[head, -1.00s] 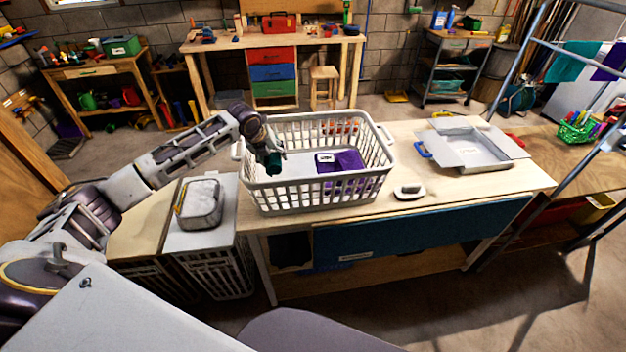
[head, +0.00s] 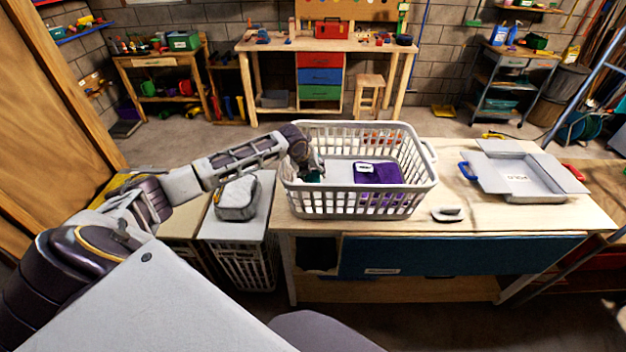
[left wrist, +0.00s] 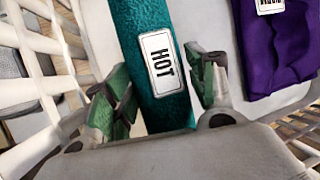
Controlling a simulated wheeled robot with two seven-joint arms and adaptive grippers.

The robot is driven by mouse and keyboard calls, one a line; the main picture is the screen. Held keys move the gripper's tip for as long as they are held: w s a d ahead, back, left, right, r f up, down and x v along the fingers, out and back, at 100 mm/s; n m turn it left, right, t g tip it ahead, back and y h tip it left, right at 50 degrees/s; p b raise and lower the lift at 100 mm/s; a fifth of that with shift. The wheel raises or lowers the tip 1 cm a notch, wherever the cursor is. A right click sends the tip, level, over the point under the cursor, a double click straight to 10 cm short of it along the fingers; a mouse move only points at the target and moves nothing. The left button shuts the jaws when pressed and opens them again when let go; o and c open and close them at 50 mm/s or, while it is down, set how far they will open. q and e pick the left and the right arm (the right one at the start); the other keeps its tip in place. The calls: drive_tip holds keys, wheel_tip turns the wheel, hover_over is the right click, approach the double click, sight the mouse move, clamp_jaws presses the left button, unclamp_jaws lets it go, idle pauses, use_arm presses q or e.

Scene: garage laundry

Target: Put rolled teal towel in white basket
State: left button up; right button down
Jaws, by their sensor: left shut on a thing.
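The white basket (head: 350,215) stands on the wooden table, with its open top facing up. My left gripper (head: 312,174) reaches in over its left side and is inside the basket. In the left wrist view the gripper (left wrist: 158,90) is shut on the rolled teal towel (left wrist: 140,28), with one green-padded finger on each side of it. The towel carries a white label reading "HOT". Only a bit of teal (head: 315,178) shows in the head view. I cannot tell whether the towel touches the basket floor. My right gripper is out of view.
A folded purple cloth (head: 390,172) with a label lies in the basket, to the right of the towel. A grey bundle (head: 237,198) sits left of the basket.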

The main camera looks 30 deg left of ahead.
sight(307, 176)
use_arm(q)
drive_tip(key=shift+f, duration=1.85)
drive_tip(key=o, duration=1)
drive_tip(key=shift+c, duration=0.2)
drive_tip(key=shift+s+r, duration=0.1)
drive_tip(key=shift+r, duration=0.05)
drive_tip(key=shift+v, duration=3.6)
